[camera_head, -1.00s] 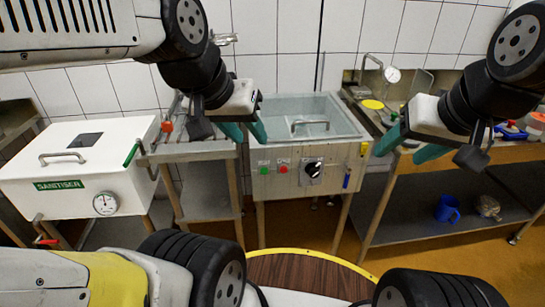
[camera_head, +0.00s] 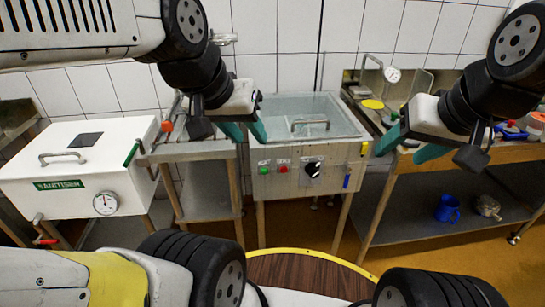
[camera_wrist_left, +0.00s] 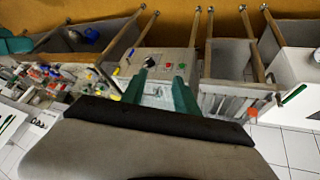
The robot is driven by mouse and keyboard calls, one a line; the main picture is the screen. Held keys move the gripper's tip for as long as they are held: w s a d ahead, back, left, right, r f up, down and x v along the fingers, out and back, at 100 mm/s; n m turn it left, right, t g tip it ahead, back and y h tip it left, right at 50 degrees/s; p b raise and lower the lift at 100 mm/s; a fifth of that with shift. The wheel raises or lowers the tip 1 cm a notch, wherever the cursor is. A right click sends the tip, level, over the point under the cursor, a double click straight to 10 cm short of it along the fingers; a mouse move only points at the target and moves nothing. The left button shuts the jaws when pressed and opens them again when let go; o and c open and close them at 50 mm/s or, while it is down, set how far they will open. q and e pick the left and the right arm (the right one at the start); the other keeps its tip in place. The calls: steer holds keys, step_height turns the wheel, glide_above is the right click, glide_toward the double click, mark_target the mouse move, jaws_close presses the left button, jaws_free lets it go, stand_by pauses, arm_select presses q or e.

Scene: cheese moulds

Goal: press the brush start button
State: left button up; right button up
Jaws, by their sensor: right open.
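A steel brush unit (camera_head: 335,181) with a clear-lidded basin (camera_head: 305,110) stands in the middle of the head view. Its front panel carries a green button (camera_head: 264,170), a red button (camera_head: 283,169) and a black knob (camera_head: 313,169). Small labels above the buttons are too small to read. My left gripper (camera_head: 247,132) is open and empty, and appears above and left of the green button, apart from it. My right gripper (camera_head: 409,147) is open and empty, right of the unit.
A white sanitiser box (camera_head: 95,185) with a gauge stands at the left. A steel side table (camera_head: 190,150) lies between it and the unit. A bench at the right has a lower shelf with a blue jug (camera_head: 447,208). The floor before the unit shows free room.

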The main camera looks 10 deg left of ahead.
stand_by(0.4)
arm_select(q)
jaws_close()
stand_by(1.6)
